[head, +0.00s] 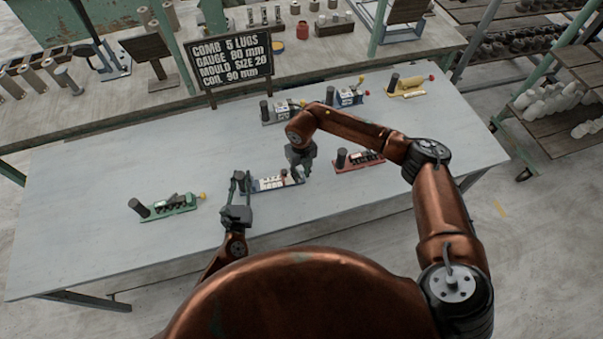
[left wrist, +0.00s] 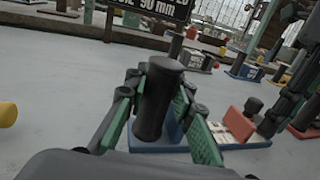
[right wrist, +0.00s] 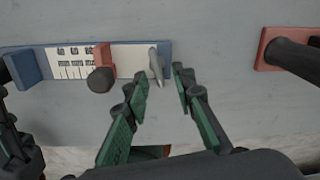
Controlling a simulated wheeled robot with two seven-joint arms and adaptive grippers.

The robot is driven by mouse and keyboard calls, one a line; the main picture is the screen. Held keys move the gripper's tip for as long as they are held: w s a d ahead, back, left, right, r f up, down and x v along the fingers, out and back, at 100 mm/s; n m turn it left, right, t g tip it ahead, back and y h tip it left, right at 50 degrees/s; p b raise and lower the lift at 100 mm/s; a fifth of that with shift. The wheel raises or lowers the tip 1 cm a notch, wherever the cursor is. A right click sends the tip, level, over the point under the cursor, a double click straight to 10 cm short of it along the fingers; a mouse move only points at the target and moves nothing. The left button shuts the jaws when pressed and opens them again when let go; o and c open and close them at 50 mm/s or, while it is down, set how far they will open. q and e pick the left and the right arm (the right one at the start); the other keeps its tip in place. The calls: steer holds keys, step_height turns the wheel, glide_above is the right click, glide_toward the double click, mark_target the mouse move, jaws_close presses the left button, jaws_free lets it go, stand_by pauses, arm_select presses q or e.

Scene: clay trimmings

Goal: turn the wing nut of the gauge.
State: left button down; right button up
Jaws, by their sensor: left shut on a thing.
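The gauge in the middle of the table has a blue base (right wrist: 35,64), a white marked face (head: 268,184) and a red slider (right wrist: 102,55) with a dark knob. A black post (left wrist: 157,100) stands upright at its left end. The grey wing nut (right wrist: 156,63) is at its right end. My left gripper (head: 241,179) is shut on the black post, its green-padded fingers on either side in the left wrist view. My right gripper (right wrist: 158,84) is open and empty, with its fingertips near the wing nut; in the head view it (head: 300,165) hides that end.
A green gauge (head: 168,207) lies to the left and a red one (head: 362,160) close to the right. A lettered sign (head: 231,58) stands at the table's back edge.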

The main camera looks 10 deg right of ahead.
jaws_close()
stand_by(0.5)
steer(key=n, duration=0.5)
steer(key=shift+w+d+n, duration=0.2)
steer(key=shift+d+n, duration=0.1)
steer(key=shift+n, duration=0.1)
steer(key=n, duration=0.4)
steer(key=shift+w+d, duration=0.15)
steer(key=shift+w, duration=0.05)
steer(key=n, duration=0.6)
steer(key=shift+w+n, duration=0.4)
steer(key=n, duration=0.5)
steer(key=shift+w, duration=0.25)
steer(key=shift+n, duration=0.3)
jaws_free()
